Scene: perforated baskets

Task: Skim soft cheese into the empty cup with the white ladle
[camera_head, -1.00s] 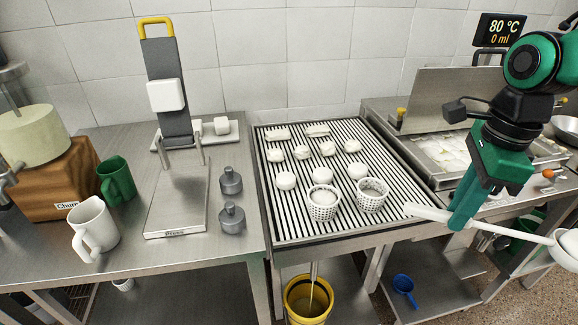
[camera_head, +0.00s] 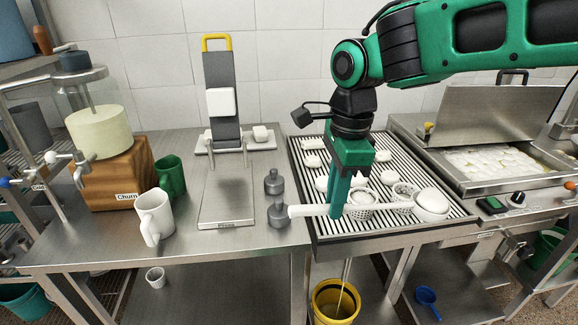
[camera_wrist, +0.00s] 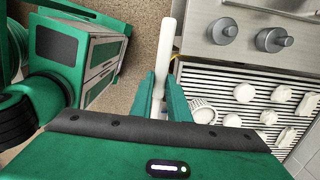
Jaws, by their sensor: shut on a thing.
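My gripper (camera_head: 337,205) is shut on the white ladle (camera_head: 308,210) by its handle, over the front of the draining rack. In the wrist view the handle (camera_wrist: 168,38) stands between the fingers (camera_wrist: 159,98). The ladle's bowl is right of the gripper, near the right cup; I cannot tell whether it holds cheese. Two white perforated cups stand on the rack. The left cup (camera_head: 361,206) is partly hidden by gripper and ladle. The right cup (camera_head: 403,194) is partly hidden by the bowl; its inside is unclear. White soft cheese (camera_head: 490,161) lies in the vat at right.
Several white cheeses lie on the slatted draining rack (camera_head: 450,222). The vat's raised lid (camera_head: 492,112) stands behind it. Two grey weights (camera_head: 274,181), a press (camera_head: 222,100), a white mug (camera_head: 154,216) and a green mug (camera_head: 170,176) are on the left counter. A yellow bucket (camera_head: 335,300) stands below.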

